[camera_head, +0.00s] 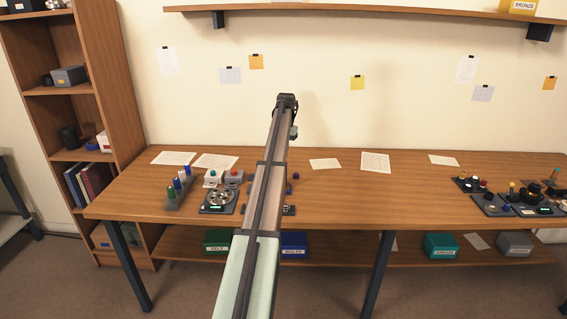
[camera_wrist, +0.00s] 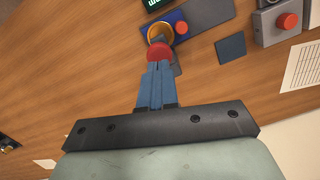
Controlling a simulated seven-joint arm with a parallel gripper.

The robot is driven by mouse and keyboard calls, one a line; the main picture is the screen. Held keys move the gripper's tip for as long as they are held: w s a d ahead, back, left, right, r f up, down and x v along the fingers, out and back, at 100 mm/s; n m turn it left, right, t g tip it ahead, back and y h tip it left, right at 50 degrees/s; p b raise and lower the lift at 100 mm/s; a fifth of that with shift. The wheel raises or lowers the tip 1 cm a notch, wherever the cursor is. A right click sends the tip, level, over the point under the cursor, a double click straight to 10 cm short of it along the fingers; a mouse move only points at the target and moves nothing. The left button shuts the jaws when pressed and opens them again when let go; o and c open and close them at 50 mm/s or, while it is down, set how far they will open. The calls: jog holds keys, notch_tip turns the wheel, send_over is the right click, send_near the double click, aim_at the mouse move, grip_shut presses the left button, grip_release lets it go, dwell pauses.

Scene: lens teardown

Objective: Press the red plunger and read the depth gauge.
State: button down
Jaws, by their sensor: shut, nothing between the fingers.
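In the wrist view, my gripper (camera_wrist: 159,68) is shut and empty. Its fingertips are at a red round cap (camera_wrist: 160,52), which looks like the plunger; I cannot tell whether they touch it or how far it is pressed. Beyond the cap is a yellow ring (camera_wrist: 158,30) on a blue base, with a smaller red knob (camera_wrist: 181,27) beside it. A dark panel with green marks (camera_wrist: 154,4), perhaps the gauge display, is cut off at the top edge and unreadable. In the head view, my arm hides the fingertips and most of this device (camera_head: 290,210).
A grey box with a red button (camera_wrist: 287,21) and a dark square plate (camera_wrist: 231,46) lie to the right in the wrist view. In the head view, a rack of coloured pegs (camera_head: 178,190) and a dial device (camera_head: 220,201) stand left.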

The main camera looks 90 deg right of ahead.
jog(key=shift+f, duration=0.45)
jog(key=shift+f, duration=0.1)
jog(key=shift+a+f, duration=0.1)
jog(key=shift+f, duration=2)
jog(key=shift+a+f, duration=0.2)
jog(key=shift+f, duration=0.35)
jog(key=d, duration=0.2)
jog(key=s+d, duration=0.1)
jog(key=shift+d+r, duration=0.25)
jog(key=shift+r, duration=0.1)
notch_tip(320, 180, up, 14)
jog(key=d, duration=0.1)
jog(key=shift+s, duration=0.15)
jog(key=shift+d+r, duration=0.1)
